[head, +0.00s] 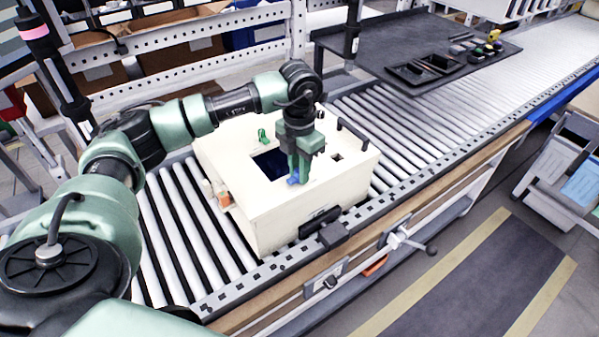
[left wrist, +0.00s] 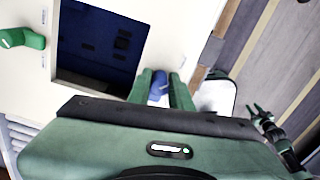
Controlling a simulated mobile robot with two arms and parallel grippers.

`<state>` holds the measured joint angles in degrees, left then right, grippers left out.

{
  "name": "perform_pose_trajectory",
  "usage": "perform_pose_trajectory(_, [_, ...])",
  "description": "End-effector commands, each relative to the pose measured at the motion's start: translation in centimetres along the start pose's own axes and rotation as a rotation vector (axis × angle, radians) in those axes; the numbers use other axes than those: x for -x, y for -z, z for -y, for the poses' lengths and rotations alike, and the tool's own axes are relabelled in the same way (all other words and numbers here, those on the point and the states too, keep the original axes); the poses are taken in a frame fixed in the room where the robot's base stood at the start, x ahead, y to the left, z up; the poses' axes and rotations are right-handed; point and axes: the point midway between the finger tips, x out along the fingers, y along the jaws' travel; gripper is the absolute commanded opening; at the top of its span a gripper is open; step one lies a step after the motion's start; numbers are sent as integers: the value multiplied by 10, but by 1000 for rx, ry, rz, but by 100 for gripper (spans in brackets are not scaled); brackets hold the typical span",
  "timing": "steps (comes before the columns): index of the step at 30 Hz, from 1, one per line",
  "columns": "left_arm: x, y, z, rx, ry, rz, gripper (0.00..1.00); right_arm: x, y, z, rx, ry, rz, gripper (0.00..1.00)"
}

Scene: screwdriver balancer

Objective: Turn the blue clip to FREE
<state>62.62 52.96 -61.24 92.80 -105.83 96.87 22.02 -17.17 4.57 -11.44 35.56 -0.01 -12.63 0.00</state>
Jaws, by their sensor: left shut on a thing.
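The blue clip (head: 293,181) is at the near edge of the square opening in the top of the cream box (head: 275,222). My left gripper (head: 299,178) points down over it and is shut on it. In the left wrist view the blue clip (left wrist: 158,87) shows between the two green fingers, which hide most of it. Small markings by the clip are too small to read. A green clip (head: 262,135) is on the opposite side of the opening. My right gripper (left wrist: 261,112) shows small in the left wrist view, empty, with its fingers apart.
The box stands on a roller conveyor (head: 185,230). A dark clamp (head: 325,228) sits at its near side. A black mat (head: 385,45) with trays (head: 425,68) lies to the far right. The rollers between the box and the mat are clear.

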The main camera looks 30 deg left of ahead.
Motion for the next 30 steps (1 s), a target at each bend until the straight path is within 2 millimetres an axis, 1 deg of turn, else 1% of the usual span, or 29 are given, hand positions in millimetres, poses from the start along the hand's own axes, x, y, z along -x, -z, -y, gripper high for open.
perform_pose_trajectory(8, [1,-1,-1,67,-1,4,0,-3,0,0,0,0,0,36])
perform_pose_trajectory(21, [1,0,-1,73,-1,1,0,-3,0,0,0,0,0,36])
perform_pose_trajectory(22, [1,0,-1,73,-1,1,29,-3,0,0,0,0,0,36])
perform_pose_trajectory(23, [1,0,-1,73,-1,1,37,-3,0,0,0,0,0,36])
perform_pose_trajectory(24, [1,0,-1,73,-1,1,42,-3,0,0,0,0,0,36])
perform_pose_trajectory(30, [0,0,-1,71,0,0,42,-3,-1,0,0,1,0,36])
